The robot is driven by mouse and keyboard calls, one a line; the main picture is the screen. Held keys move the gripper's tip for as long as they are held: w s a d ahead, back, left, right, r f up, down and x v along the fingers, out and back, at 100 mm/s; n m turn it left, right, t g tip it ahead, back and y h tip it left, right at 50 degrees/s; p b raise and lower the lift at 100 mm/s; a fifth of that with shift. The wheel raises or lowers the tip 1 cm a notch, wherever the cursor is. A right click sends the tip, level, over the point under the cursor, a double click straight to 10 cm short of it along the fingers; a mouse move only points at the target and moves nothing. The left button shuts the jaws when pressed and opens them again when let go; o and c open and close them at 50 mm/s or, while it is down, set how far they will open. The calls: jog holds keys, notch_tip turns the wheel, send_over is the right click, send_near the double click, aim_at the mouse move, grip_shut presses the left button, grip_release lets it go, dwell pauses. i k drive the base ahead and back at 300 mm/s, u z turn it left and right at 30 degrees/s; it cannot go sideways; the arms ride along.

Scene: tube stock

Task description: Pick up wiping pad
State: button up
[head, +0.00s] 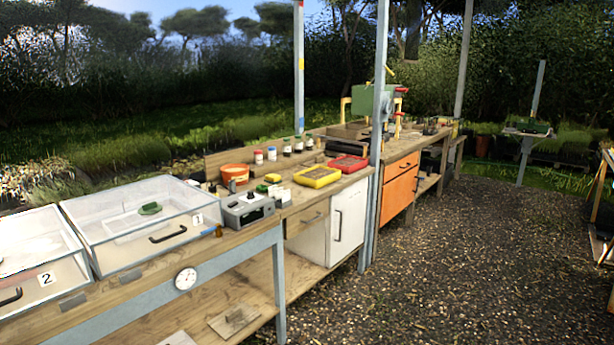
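I cannot tell for sure which thing is the wiping pad. A small yellow block (272,178) lies on the wooden bench, behind the grey instrument box. A green rounded item (150,209) sits on a pale sheet inside the clear-covered box marked 1 (115,240). Both are small in this view, and their material cannot be made out. My gripper is not in view.
A second clear box marked 2 (45,262) stands at the far left. The grey instrument box (247,209), red-and-yellow trays (317,176), an orange tub (234,174) and capped jars crowd the bench. A grey post (378,130) rises at its front edge. Gravel (450,270) right is clear.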

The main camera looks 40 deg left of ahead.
aim_at(272, 178)
jog(key=u, duration=0.15)
jog(key=i, duration=1.45)
jog(key=u, duration=1.4)
jog(key=i, duration=0.85)
jog(key=u, duration=0.85)
